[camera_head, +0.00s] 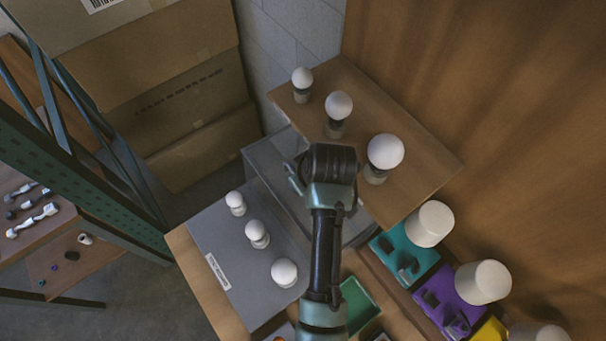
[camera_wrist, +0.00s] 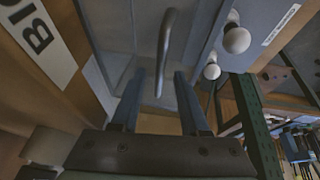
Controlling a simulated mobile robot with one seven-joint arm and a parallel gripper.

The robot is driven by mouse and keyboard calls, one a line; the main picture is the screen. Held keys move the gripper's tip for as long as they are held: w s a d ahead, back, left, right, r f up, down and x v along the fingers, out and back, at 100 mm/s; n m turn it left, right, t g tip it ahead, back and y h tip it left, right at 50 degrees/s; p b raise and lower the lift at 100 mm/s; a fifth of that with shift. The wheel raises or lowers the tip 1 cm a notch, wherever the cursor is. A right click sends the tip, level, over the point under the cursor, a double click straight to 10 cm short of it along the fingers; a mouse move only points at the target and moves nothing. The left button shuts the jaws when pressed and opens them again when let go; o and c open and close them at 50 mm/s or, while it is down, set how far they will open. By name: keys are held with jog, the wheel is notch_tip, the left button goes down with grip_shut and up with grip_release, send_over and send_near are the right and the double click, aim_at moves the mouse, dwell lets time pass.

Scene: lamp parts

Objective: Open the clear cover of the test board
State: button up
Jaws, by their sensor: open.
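The clear cover (camera_head: 262,164) shows in the head view as a grey, see-through box between the grey bulb board (camera_head: 222,255) and the raised wooden board. It looks closed, but my arm hides much of it. In the wrist view, a curved grey handle (camera_wrist: 166,45) stands in front of the cover's panel (camera_wrist: 112,32). My gripper (camera_wrist: 160,75) is open, its two dark fingers reaching toward the cover. The handle's lower end lies between the fingertips in the picture; I cannot tell whether they touch. In the head view my wrist hides most of the gripper.
The raised wooden board (camera_head: 432,163) carries three white bulbs. Several white cylinders (camera_head: 430,223) stand by coloured holders at the right. Stacked cardboard boxes (camera_head: 190,100) and a green metal rack (camera_head: 75,165) stand at the left. A wooden wall (camera_head: 500,80) closes the right side.

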jog(key=shift+c, duration=0.3)
grip_shut()
dwell(1.1)
